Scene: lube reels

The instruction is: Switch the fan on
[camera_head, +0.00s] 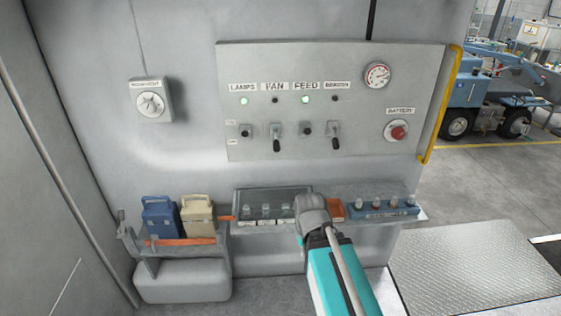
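The FAN switch (277,136) is a black lever on the grey control panel (400,60), below the FAN label. Its lever points down, and the fan indicator (275,100) above it is dark. The LAMPS switch (245,131) and FEED switch (306,128) stand either side with levers not hanging down; their indicators are lit green. A fourth switch (335,136) at the right points down under a dark indicator. The grey end of my arm, with my gripper (311,203), is below the panel, apart from the switches. Its fingers cannot be made out.
A rotary switch box (151,101) is on the wall at left. A gauge (376,75), red battery knob (397,131) and yellow handrail (441,105) are at the panel's right. Below are blue (160,217) and cream (197,214) cans on a rack. Space before the panel looks clear.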

